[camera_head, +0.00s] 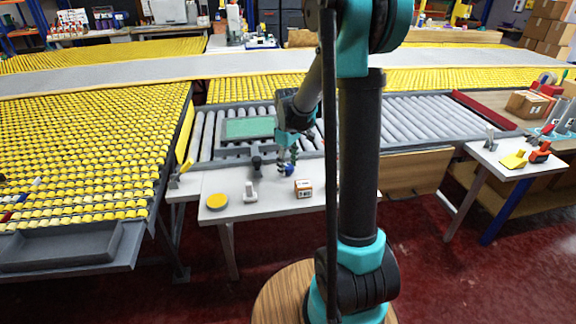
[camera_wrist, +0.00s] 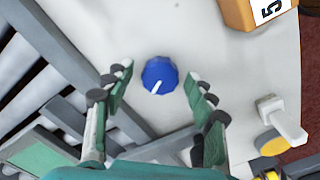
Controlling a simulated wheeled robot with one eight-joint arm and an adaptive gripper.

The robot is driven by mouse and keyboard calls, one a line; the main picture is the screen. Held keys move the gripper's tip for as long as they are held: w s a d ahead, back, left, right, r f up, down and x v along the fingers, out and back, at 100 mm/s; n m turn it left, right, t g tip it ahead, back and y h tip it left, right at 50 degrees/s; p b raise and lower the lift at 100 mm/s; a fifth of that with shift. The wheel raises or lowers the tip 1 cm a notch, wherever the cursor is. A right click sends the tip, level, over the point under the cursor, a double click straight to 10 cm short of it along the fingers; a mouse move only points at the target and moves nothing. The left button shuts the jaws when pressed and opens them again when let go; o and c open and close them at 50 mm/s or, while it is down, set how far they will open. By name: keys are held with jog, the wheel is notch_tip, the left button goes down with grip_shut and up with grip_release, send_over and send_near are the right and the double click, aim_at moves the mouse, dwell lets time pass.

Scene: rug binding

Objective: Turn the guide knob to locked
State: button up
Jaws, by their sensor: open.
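The guide knob (camera_wrist: 160,75) is a round blue knob with a white pointer line, set on the pale table top. In the wrist view the line runs from near the middle to the lower left. The knob also shows small in the head view (camera_head: 286,170), partly hidden by my gripper (camera_head: 288,158). My gripper is open, with one finger on either side of the knob in the wrist view and visible gaps between. I cannot tell how high the fingertips are above it. No locked mark can be read.
On the white table (camera_head: 232,184) are a yellow disc (camera_head: 217,201), a white upright piece (camera_head: 250,192), a black piece (camera_head: 257,165) and a small orange-brown box (camera_head: 303,189). A roller conveyor (camera_head: 420,118) with a green plate (camera_head: 249,128) lies behind.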

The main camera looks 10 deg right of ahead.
aim_at(288, 166)
notch_tip(288, 166, up, 12)
dwell(0.6)
